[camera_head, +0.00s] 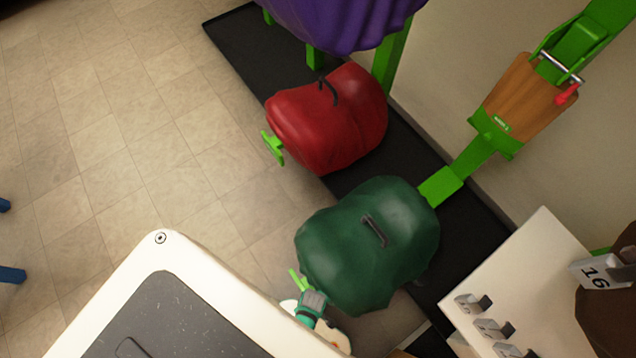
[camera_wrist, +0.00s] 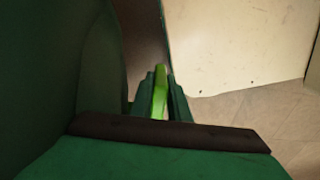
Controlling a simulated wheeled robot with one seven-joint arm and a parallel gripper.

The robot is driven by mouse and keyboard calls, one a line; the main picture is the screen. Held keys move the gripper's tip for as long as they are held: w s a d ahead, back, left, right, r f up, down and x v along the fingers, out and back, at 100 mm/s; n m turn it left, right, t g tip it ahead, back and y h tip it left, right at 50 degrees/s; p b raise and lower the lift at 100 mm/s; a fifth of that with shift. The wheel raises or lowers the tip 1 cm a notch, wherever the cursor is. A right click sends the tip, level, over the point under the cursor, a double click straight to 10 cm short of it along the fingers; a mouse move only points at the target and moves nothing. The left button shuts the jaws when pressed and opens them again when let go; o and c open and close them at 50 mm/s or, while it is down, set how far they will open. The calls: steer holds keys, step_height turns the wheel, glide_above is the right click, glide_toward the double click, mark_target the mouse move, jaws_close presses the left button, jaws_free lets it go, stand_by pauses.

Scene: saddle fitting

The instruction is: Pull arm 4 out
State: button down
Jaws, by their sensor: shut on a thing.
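A bright green arm (camera_head: 441,187) reaches out from the wall side, and a dark green saddle (camera_head: 400,260) covers most of it. The arm's bright green end piece (camera_head: 297,279) shows beyond the saddle's near left side. My gripper (camera_head: 305,296) is at that end piece, close beside the saddle. In the wrist view my gripper's two fingers (camera_wrist: 160,98) are shut on the bright green end piece (camera_wrist: 160,82), one finger on each side. The saddle (camera_wrist: 50,70) fills the left of that view. I cannot read which number this arm bears.
A red saddle (camera_head: 335,125) with a green end piece (camera_head: 272,147) is just behind, and a purple one (camera_head: 340,20) is farther back. A brown wooden piece (camera_head: 520,105) sits on a green support. A white board (camera_head: 530,270) stands at right.

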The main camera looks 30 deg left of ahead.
steer(key=shift+w, duration=0.1)
steer(key=c, duration=1.7)
jaws_free()
steer(key=shift+r, duration=0.1)
step_height(320, 180, up, 11)
steer(key=shift+f, duration=0.15)
steer(key=shift+w+r+m+t, duration=0.1)
steer(key=shift+r+m+t, duration=0.2)
steer(key=shift+r, duration=0.05)
steer(key=w+d+r+m+t, duration=0.1)
steer(key=r+m+t, duration=0.3)
steer(key=r, duration=0.9)
steer(key=w+d+r+m+t, duration=0.2)
steer(key=w+r+m+t, duration=0.2)
steer(key=r, duration=0.9)
steer(key=w+d+r+m+t, duration=0.2)
steer(key=r+m+t, duration=0.3)
steer(key=r, duration=0.8)
steer(key=shift+w+d+r+t, duration=0.1)
steer(key=shift+w+d+t, duration=0.1)
steer(key=shift+t, duration=0.7)
